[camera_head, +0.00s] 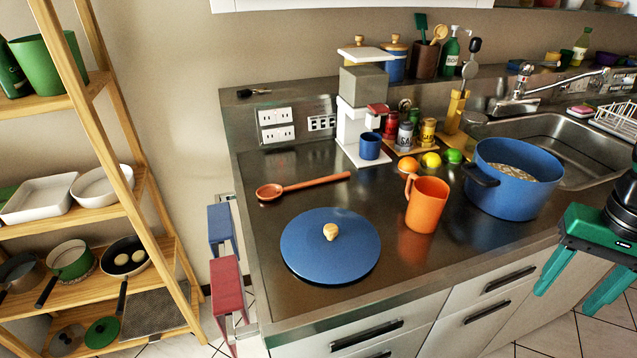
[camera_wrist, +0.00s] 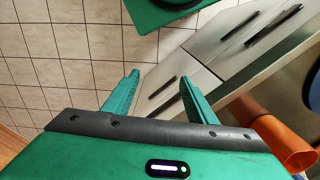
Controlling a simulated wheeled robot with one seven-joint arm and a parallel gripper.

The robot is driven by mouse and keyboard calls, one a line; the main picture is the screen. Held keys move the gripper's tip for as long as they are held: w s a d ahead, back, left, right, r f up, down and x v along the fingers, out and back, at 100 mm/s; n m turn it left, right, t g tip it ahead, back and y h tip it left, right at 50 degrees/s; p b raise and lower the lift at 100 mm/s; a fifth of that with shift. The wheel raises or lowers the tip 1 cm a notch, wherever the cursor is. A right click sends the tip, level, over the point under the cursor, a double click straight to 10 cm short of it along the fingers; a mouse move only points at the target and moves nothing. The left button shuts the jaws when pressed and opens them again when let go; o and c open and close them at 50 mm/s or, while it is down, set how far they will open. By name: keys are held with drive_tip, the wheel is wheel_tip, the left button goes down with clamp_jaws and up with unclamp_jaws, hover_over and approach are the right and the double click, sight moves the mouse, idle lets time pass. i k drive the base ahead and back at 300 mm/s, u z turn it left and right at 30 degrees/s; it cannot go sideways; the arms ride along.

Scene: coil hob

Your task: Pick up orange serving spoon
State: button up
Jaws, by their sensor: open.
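The orange serving spoon (camera_head: 302,186) lies flat on the dark counter at the back left, behind the blue lid. Its bowl is at the left and its handle points right. It does not show in the wrist view. My green gripper (camera_head: 568,290) is at the far right of the head view, in front of the counter's edge and far from the spoon. In the wrist view my gripper (camera_wrist: 158,88) has its two fingers apart with nothing between them, pointing toward drawer fronts and floor tiles.
A blue lid (camera_head: 330,255), an orange pitcher (camera_head: 427,205) and a blue pot (camera_head: 512,180) stand on the counter. A white coffee machine (camera_head: 352,125) is behind. The pitcher also shows in the wrist view (camera_wrist: 275,140). A wooden shelf (camera_head: 125,190) stands left.

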sight(269, 192)
drive_tip(key=u, duration=0.9)
drive_tip(key=k, duration=0.7)
drive_tip(key=z, duration=0.3)
drive_tip(key=i, duration=0.5)
